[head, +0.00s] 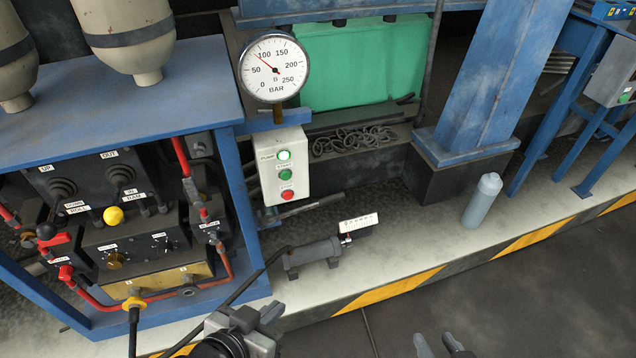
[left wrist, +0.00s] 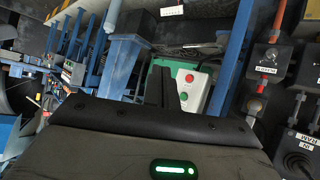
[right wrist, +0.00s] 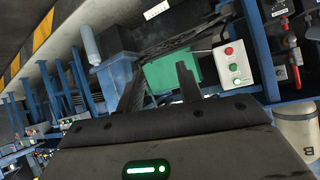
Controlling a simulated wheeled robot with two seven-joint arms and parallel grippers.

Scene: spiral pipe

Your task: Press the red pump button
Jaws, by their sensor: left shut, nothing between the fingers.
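The red pump button (head: 288,194) is the lowest control on a white box (head: 302,163), under a green button (head: 286,175) and a lit pump lamp (head: 284,155). In the left wrist view the red button (left wrist: 189,78) shows just right of my shut fingers. It also shows in the right wrist view (right wrist: 229,50), right of the fingers. My left gripper (head: 262,318) is shut and empty at the bottom of the head view, below the box and apart from it. My right gripper (head: 445,346) is open and empty, further right at the bottom edge.
A pressure gauge (head: 274,68) stands above the box. A blue-framed valve bench (head: 120,200) is to the left. A grey cylinder tool (head: 312,257) lies on the ledge below the box, and a grey-blue bottle (head: 482,200) stands to the right. A blue column (head: 485,75) rises behind.

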